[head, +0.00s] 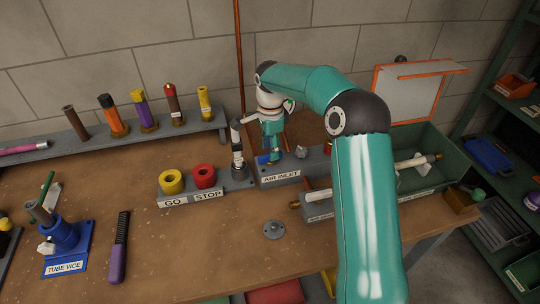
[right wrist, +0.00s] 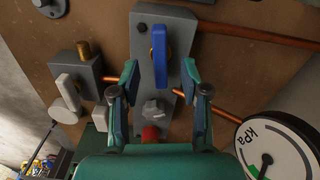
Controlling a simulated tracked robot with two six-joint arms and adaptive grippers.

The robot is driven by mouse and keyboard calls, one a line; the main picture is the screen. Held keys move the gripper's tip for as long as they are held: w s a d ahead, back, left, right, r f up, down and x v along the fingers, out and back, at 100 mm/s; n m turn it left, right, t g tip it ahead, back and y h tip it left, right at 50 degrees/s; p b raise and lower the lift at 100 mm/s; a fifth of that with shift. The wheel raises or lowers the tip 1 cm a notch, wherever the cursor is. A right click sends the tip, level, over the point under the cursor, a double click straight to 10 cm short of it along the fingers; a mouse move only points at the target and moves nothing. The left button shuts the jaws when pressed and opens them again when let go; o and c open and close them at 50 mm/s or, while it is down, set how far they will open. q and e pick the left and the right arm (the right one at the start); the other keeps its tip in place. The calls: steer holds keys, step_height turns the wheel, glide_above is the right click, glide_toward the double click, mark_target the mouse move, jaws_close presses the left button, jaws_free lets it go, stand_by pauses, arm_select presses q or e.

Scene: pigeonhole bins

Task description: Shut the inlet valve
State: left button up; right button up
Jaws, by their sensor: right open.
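The inlet valve's blue lever (right wrist: 159,55) stands on a grey block (right wrist: 177,22) in the right wrist view, lying along the block's long side. In the head view the grey block (head: 297,172) carries an "AIR INLET" label, and a bit of the blue lever (head: 263,159) shows. My right gripper (right wrist: 159,72) is open, its two fingers apart on either side of the lever's lower end. I cannot tell whether either finger touches it. My left gripper is not in view.
Copper pipe (right wrist: 255,36) and a kPa gauge (right wrist: 277,150) are at the right. The GO and STOP buttons (head: 204,176) stand left of the block.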

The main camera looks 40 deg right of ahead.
steer(key=shift+n+p, duration=0.3)
steer(key=shift+n, duration=0.4)
steer(key=shift+f, duration=0.15)
steer(key=shift+f+b, duration=1.05)
steer(key=shift+f, duration=0.2)
